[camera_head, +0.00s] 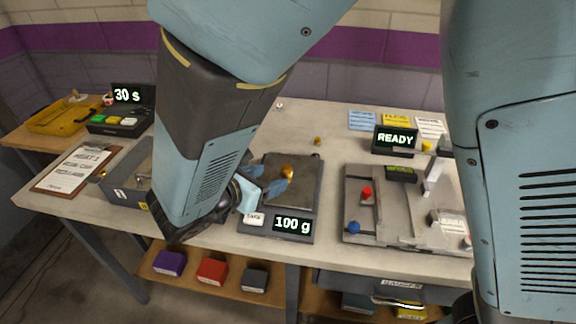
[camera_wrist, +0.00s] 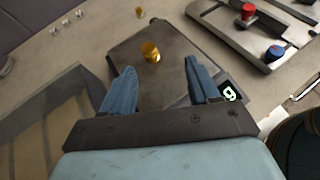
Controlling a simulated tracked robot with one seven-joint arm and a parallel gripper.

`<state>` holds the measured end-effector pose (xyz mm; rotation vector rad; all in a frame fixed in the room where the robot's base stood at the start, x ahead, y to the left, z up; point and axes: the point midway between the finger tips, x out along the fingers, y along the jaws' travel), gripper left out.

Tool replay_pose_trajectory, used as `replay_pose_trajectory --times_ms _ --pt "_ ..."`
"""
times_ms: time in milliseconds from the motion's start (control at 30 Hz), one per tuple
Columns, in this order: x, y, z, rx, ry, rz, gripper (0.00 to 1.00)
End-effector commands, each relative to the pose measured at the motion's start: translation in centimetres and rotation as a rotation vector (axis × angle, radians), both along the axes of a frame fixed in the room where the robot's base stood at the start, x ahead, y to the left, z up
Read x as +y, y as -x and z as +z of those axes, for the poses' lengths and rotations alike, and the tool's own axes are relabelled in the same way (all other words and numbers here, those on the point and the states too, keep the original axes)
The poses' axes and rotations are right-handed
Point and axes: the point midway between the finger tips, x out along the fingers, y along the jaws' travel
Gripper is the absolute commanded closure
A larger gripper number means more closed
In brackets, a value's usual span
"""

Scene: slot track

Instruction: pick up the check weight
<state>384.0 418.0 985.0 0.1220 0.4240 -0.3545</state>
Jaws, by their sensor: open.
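The check weight, a small brass cylinder with a knob (camera_head: 288,170), stands on the dark plate of the scale (camera_head: 304,190). In the wrist view the weight (camera_wrist: 151,52) appears just beyond the fingertips, and the scale plate (camera_wrist: 165,95) lies below them. The scale's display reads 100 g. My gripper (camera_head: 267,178) is open, with its blue fingers over the plate close to the weight. In the wrist view the gripper (camera_wrist: 159,68) has nothing between its fingers. I cannot tell whether a fingertip touches the weight.
A smaller brass piece (camera_head: 317,141) sits on the bench behind the scale. A grey fixture with red (camera_head: 366,193) and blue (camera_head: 354,227) knobs stands right of it. A grey box (camera_head: 130,187) and clipboard (camera_head: 72,168) are left. A READY display (camera_head: 395,139) stands behind.

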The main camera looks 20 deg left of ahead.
Motion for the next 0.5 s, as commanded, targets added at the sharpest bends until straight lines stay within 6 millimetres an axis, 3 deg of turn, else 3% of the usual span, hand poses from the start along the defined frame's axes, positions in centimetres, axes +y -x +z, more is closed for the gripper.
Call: replay_pose_trajectory --times_ms 100,233,500 --pt "1.4 1.3 -0.7 -0.020 0.040 0.062 0.40" --pt "1.8 1.4 -1.1 -0.029 0.055 0.087 0.40" --pt "0.7 -2.4 -2.7 -0.030 0.057 0.086 0.40"
